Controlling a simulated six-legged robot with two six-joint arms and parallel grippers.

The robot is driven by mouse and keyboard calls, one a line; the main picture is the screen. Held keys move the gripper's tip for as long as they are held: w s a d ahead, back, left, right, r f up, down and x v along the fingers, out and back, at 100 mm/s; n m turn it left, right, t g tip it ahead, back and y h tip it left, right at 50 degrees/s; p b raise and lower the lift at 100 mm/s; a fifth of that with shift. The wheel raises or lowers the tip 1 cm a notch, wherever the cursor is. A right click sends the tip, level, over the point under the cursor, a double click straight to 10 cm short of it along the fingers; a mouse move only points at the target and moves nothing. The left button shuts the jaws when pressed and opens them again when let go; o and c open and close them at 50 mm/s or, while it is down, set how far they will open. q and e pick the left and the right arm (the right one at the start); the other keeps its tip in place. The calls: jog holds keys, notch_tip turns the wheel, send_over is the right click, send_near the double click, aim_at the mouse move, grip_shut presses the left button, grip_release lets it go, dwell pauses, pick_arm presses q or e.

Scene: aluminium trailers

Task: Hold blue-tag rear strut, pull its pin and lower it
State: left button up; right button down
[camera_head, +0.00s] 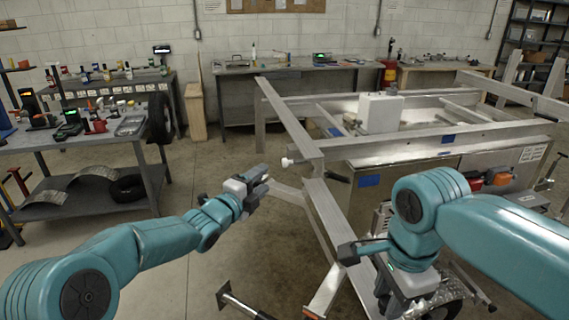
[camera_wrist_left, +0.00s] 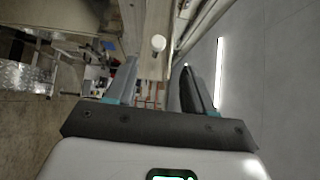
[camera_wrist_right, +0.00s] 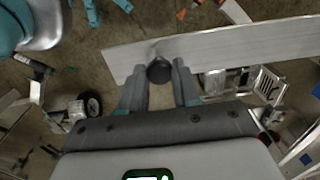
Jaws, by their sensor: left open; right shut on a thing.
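My left gripper (camera_head: 264,176) is open and empty, just left of a white knob (camera_head: 287,162) on the trailer frame's near corner. In the left wrist view the white knob (camera_wrist_left: 158,43) lies beyond the open fingers, between their lines and apart from them. My right gripper (camera_head: 358,251) is shut on a dark round grip (camera_wrist_right: 159,70) at a flat aluminium bar (camera_wrist_right: 220,46), which I take to be the strut. In the head view the bar (camera_head: 334,215) slopes down from below the corner. A blue tag (camera_head: 368,181) shows on the panel beside it.
The trailer frame (camera_head: 290,125) carries a white box (camera_head: 380,112). Another dark handle (camera_head: 337,178) sticks out near the bar. A stand-like metal piece (camera_head: 232,298) is at the bottom centre. Workbenches (camera_head: 60,137) line the left and back. The floor left of the frame is open.

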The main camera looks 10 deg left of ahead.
aim_at(284, 163)
pick_arm(q)
jog(key=x, duration=1.1)
jog(key=shift+w+d+f, duration=0.2)
jog(key=shift+w+d, duration=0.05)
